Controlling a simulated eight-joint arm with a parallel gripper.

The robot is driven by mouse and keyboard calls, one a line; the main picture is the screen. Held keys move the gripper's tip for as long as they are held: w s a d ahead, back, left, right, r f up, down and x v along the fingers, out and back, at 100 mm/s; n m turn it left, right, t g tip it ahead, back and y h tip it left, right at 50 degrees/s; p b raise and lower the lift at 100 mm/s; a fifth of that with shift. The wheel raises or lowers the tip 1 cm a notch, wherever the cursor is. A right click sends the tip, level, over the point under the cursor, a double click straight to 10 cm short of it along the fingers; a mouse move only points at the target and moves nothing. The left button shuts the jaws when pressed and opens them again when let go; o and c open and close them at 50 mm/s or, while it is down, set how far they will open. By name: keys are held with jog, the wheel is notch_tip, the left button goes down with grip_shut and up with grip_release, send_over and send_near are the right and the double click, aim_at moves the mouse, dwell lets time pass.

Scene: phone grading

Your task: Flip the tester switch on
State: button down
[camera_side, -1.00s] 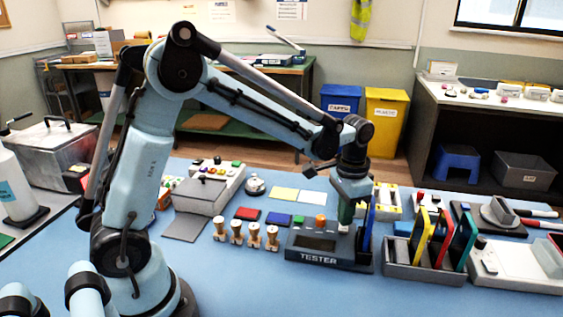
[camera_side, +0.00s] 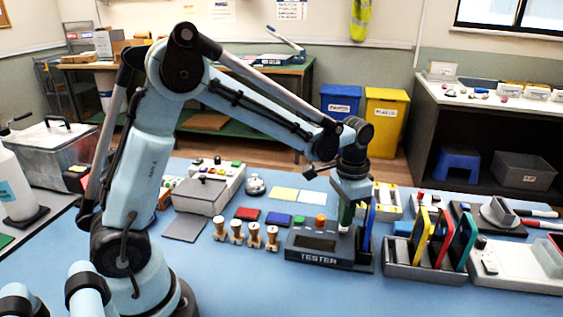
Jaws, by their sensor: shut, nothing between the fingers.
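The tester (camera_side: 318,259) is a dark grey box with a screen and the word TESTER on its front, standing on the blue table. A green button and an orange button (camera_side: 320,219) show at its back edge. My gripper (camera_side: 345,222) points down at the right part of the tester, its tips at or just above the top face. It is shut and empty. A small pale part shows at the fingertips. The switch itself cannot be made out clearly, and whether the fingers touch it I cannot tell. A blue upright phone (camera_side: 368,226) stands at the tester's right side.
Several wooden pegs (camera_side: 237,231) stand left of the tester. A grey rack (camera_side: 412,268) with yellow, red and green upright phones is close on the right. The table in front is clear.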

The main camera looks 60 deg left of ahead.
aim_at(340, 229)
notch_tip(340, 229, up, 7)
dwell(0.9)
jog(key=s+a+n+t, duration=0.1)
jog(key=s+n+t, duration=0.2)
jog(key=s+t, duration=0.4)
jog(key=s+r, duration=0.1)
jog(key=s, duration=0.5)
jog(key=shift+s+a, duration=0.15)
jog(key=shift+a, duration=0.05)
